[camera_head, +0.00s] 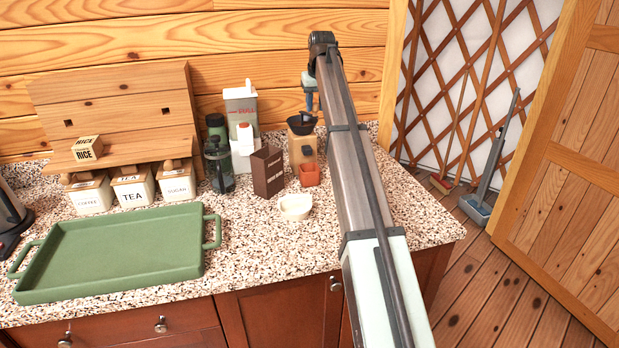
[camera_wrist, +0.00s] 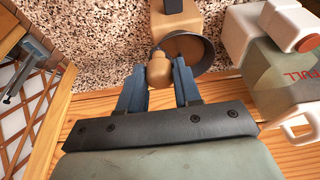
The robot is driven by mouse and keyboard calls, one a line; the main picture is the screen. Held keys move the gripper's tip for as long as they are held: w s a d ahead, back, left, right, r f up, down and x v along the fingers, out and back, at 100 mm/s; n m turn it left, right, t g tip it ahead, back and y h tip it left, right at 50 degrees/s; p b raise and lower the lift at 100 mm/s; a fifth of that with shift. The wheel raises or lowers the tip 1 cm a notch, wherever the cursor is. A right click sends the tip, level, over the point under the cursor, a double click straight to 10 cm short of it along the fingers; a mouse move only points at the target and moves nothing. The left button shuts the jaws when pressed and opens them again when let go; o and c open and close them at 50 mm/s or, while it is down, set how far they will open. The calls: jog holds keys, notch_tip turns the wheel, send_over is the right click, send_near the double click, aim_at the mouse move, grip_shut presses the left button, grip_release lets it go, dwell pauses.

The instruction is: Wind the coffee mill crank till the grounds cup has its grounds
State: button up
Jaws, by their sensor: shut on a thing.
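The coffee mill (camera_head: 302,148) stands at the back of the counter, a tan wooden body with a dark bowl-shaped hopper on top. In the wrist view its body (camera_wrist: 180,24) and hopper (camera_wrist: 198,48) show close up. The wooden crank knob (camera_wrist: 158,71) sits between my two blue fingers. My gripper (camera_wrist: 157,80) is shut on that knob; in the head view my gripper (camera_head: 310,104) is above the hopper. The crank arm is mostly hidden. An orange-red cup (camera_head: 310,175), seemingly the grounds cup, is at the mill's foot; I cannot make out its contents.
A green tray (camera_head: 115,255) and labelled canisters (camera_head: 133,188) are at left. Counter right of my arm is clear.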

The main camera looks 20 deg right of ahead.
jog(key=shift+s+a, duration=0.25)
jog(key=shift+a, duration=0.4)
jog(key=shift+a, duration=1.65)
jog(key=shift+a, duration=0.1)
jog(key=shift+w+a, duration=0.35)
jog(key=shift+a, duration=0.35)
jog(key=shift+w+a, duration=0.35)
jog(key=shift+a, duration=0.3)
